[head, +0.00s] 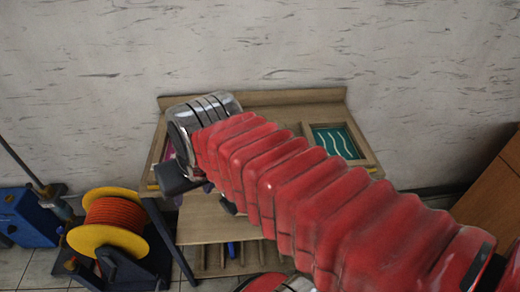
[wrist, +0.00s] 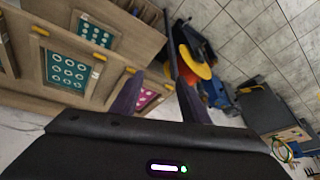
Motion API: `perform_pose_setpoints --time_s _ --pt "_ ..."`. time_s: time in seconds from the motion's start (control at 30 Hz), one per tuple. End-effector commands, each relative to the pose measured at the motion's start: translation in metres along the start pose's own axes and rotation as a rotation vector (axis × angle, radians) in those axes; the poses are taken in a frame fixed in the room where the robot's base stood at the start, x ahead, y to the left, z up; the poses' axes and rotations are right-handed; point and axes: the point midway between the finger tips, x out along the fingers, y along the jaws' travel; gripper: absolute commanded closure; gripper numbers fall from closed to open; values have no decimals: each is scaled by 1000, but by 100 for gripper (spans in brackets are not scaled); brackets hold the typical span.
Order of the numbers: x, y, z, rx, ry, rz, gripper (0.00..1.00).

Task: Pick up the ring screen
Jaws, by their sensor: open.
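In the wrist view, a wooden-framed teal screen with pale round marks (wrist: 67,70) is at left, and a smaller teal one (wrist: 95,33) is above it. A magenta screen with pale marks (wrist: 146,98) shows between my gripper's fingers, partly hidden. My gripper (wrist: 160,82) is open and empty, apart from the screens. In the head view my arm hides most of the table's middle; a magenta patch (head: 168,150) shows beside it.
A wooden table (head: 215,228) stands against the wall. A teal screen with wavy lines (head: 337,141) lies at its right. A yellow spool with orange cord (head: 110,220) stands left of the table. A wooden cabinet (head: 493,205) is at far right. Tiled floor shows at left.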

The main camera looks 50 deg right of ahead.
Motion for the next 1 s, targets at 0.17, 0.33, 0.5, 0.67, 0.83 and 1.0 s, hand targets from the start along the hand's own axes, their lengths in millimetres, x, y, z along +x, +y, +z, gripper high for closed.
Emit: perform_pose_setpoints --time_s 0.17,0.33,0.5,0.67,0.83,1.0 --pt "6 33 -25 320 -71 39 59" --pt "12 69 -47 641 -130 75 59" --pt "20 112 -64 963 -185 110 59" --pt "28 157 -75 1265 -231 142 59" --pt "36 210 -80 1588 -278 174 59" --pt "43 260 -77 1875 -320 199 59"
